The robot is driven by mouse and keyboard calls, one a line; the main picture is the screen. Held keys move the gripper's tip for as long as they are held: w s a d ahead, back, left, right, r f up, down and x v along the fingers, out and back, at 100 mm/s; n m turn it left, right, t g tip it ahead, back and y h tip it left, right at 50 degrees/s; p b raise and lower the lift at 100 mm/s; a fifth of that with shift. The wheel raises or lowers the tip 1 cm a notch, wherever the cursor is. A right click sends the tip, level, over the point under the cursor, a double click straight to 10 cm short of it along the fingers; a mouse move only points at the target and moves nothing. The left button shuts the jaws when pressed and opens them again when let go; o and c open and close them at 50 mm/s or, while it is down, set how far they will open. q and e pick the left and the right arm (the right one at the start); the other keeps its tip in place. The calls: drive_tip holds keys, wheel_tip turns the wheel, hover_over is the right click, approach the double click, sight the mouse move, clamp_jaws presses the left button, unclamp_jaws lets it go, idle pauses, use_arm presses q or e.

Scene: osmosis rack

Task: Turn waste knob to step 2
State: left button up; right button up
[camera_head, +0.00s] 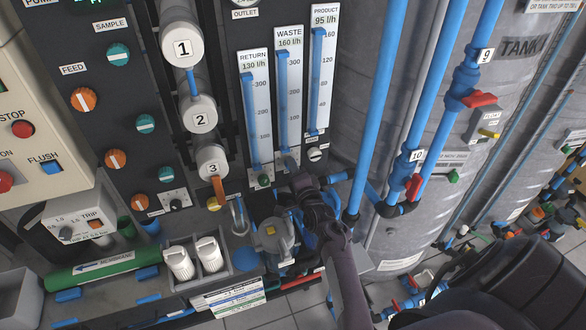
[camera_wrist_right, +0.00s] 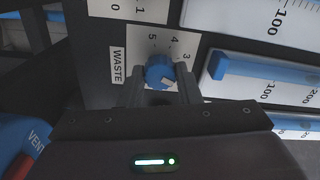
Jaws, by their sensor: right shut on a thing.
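In the right wrist view the blue waste knob (camera_wrist_right: 159,72) sits on a white dial plate (camera_wrist_right: 160,34), with a WASTE label (camera_wrist_right: 117,67) to its left. The digits 5, 4 and 3 show on the dial; the 2 is hidden. A white mark on the knob's lower right faces the hidden part of the dial. My right gripper (camera_wrist_right: 160,79) is shut on the knob, one finger on each side. In the head view the right gripper (camera_head: 290,163) is just below the WASTE gauge (camera_head: 288,100) and covers the knob. My left gripper is not in view.
RETURN (camera_head: 256,110) and PRODUCT (camera_head: 321,70) gauges flank the WASTE gauge. A blue vertical pipe (camera_head: 381,100) stands right of my right arm. Red-handled valves (camera_head: 478,99) and a grey tank (camera_head: 440,60) are further right. A pump (camera_head: 272,240) sits below the panel.

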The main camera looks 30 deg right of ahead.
idle(0.5)
drive_tip(key=o, duration=1)
drive_tip(key=shift+c, duration=0.2)
drive_tip(key=shift+f, duration=0.1)
